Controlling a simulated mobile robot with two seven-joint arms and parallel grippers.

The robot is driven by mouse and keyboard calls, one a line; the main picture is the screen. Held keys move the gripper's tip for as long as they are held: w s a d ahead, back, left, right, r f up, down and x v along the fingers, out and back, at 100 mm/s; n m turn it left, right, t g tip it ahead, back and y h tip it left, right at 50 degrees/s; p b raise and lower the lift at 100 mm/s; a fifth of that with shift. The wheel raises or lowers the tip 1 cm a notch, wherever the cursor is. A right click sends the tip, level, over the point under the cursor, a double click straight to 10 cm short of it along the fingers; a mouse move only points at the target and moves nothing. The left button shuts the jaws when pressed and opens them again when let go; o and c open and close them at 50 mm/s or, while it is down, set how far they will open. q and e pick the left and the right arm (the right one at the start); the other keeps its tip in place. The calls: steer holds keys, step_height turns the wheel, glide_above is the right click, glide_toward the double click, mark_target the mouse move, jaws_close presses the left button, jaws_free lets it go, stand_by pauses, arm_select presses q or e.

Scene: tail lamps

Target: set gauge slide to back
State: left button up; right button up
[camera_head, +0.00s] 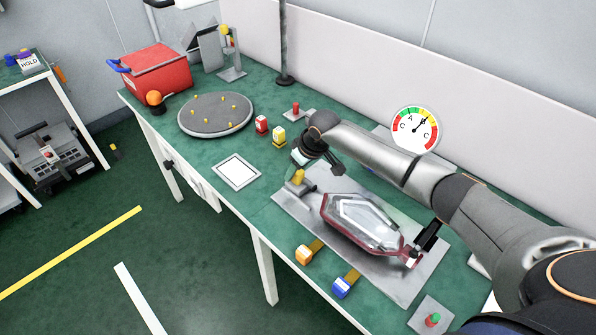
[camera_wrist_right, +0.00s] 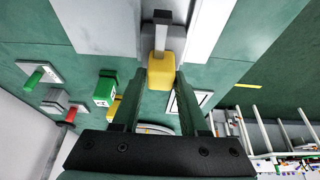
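The gauge slide shows as a yellow block (camera_head: 298,176) on a grey mount at the back left corner of the grey fixture plate (camera_head: 316,212). In the right wrist view the yellow block (camera_wrist_right: 166,72) sits at the end of a grey rail, in line with the gap between my fingertips. My right gripper (camera_head: 320,162) is open and empty, close above and beside the block; contact cannot be told. Its two fingers (camera_wrist_right: 159,75) also show apart in the wrist view. A tail lamp (camera_head: 362,222) with a red rim lies on the plate. My left gripper is out of view.
A round dial gauge (camera_head: 415,128) stands behind my right arm. Orange (camera_head: 304,255) and blue (camera_head: 344,286) handled parts sit at the plate's front edge. A white-topped pad (camera_head: 237,171), red (camera_head: 262,125) and yellow (camera_head: 279,136) blocks and a grey turntable (camera_head: 215,115) lie left.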

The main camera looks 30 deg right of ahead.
mark_target(310, 185)
steer(key=o, duration=0.3)
steer(key=shift+f, duration=0.1)
steer(key=shift+o, duration=0.2)
steer(key=v, duration=1.2)
steer(key=shift+r+p, duration=0.3)
steer(key=shift+p, duration=0.05)
steer(key=shift+s, duration=0.1)
